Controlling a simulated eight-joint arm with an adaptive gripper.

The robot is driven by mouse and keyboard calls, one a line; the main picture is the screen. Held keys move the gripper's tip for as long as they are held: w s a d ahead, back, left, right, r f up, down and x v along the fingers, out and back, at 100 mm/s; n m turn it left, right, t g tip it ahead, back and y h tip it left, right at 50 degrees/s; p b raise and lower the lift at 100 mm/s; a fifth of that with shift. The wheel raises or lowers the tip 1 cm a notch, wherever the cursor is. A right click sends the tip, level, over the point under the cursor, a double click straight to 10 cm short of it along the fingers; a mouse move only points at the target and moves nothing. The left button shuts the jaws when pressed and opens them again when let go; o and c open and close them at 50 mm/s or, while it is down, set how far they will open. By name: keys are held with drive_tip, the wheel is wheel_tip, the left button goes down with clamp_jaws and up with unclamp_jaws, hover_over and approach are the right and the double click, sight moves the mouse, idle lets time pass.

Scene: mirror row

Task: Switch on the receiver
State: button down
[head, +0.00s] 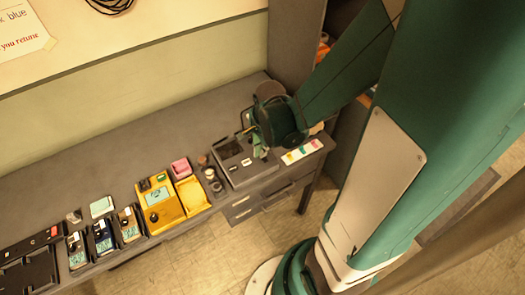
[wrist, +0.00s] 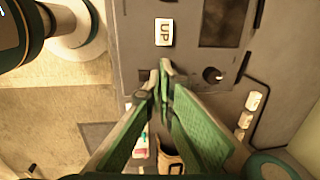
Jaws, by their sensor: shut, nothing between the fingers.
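A dark grey panel device (head: 232,158) sits at the right end of the bench, under my gripper. In the wrist view, this panel (wrist: 190,55) carries a white "UP" label (wrist: 164,32), a dark window (wrist: 222,22) and a round black knob (wrist: 212,75) with a pale mark. My gripper (wrist: 160,72) has green fingers, shut and empty, with tips over the panel's lower edge, left of the knob. Contact cannot be judged. A small dark slot or switch by the tips is partly hidden. No label reading "receiver" is legible. In the head view my gripper (head: 259,150) partly covers the device.
A white strip with coloured patches (head: 302,151) lies right of the device. Small jars (head: 211,180), a yellow tray (head: 192,195), a yellow unit (head: 160,204), a pink box (head: 181,167) and several handsets (head: 103,236) stand to the left. The bench behind them is clear.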

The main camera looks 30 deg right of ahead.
drive_tip(key=shift+w+f+g+b, duration=0.25)
drive_tip(key=shift+f+g+b, duration=0.15)
drive_tip(key=shift+f+b, duration=0.05)
drive_tip(key=shift+s+r, duration=0.15)
drive_tip(key=shift+s+r+p, duration=0.2)
drive_tip(key=shift+s+p, duration=0.1)
drive_tip(key=shift+s, duration=0.35)
drive_tip(key=shift+r, duration=0.15)
drive_tip(key=r+p, duration=0.3)
drive_tip(key=r, duration=0.1)
drive_tip(key=shift+w+r, duration=0.1)
drive_tip(key=shift+w, duration=0.1)
wheel_tip(320, 180, up, 9)
drive_tip(key=w+p, duration=0.1)
drive_tip(key=p, duration=0.1)
drive_tip(key=shift+w+r, duration=0.2)
idle(0.4)
idle(0.5)
